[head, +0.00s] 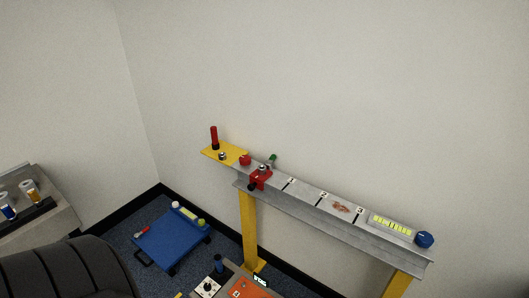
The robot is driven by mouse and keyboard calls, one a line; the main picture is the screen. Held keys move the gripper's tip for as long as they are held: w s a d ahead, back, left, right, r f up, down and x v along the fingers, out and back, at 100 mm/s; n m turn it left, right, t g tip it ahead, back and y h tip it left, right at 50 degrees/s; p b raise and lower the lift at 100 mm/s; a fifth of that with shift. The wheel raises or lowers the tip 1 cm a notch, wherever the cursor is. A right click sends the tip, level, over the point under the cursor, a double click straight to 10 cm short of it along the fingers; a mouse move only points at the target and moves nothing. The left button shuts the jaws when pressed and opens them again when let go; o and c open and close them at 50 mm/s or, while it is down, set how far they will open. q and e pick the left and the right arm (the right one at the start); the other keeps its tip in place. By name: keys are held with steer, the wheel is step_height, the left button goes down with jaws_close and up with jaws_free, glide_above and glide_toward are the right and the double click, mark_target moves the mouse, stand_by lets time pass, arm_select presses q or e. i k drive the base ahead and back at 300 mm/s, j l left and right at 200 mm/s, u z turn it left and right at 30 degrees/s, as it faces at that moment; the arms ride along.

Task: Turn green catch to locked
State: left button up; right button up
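A small green part (272,160), likely the green catch, stands at the back edge of the grey beam (330,222), near its left end. It is tiny in the head view, and I cannot tell its position or any lock marking. A red clamp-like device (261,179) with dark ends sits on the beam just in front of it. A round red knob (245,160) is to its left. Neither of my grippers shows in the head view.
A yellow plate (228,149) holds a red upright handle (214,136). Along the beam are numbered marks, a brownish bundle (341,207), a yellow-green panel (391,225) and a blue knob (425,240). A blue cart (172,240) and yellow posts (249,230) stand below.

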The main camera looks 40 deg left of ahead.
mark_target(269, 163)
steer(key=j+z, duration=0.1)
steer(key=j, duration=0.35)
steer(key=k+j+z, duration=0.1)
steer(key=j, duration=0.35)
steer(key=k+j+z, duration=0.1)
steer(key=j, duration=0.35)
steer(key=k+j+z, duration=0.1)
steer(key=j, duration=0.35)
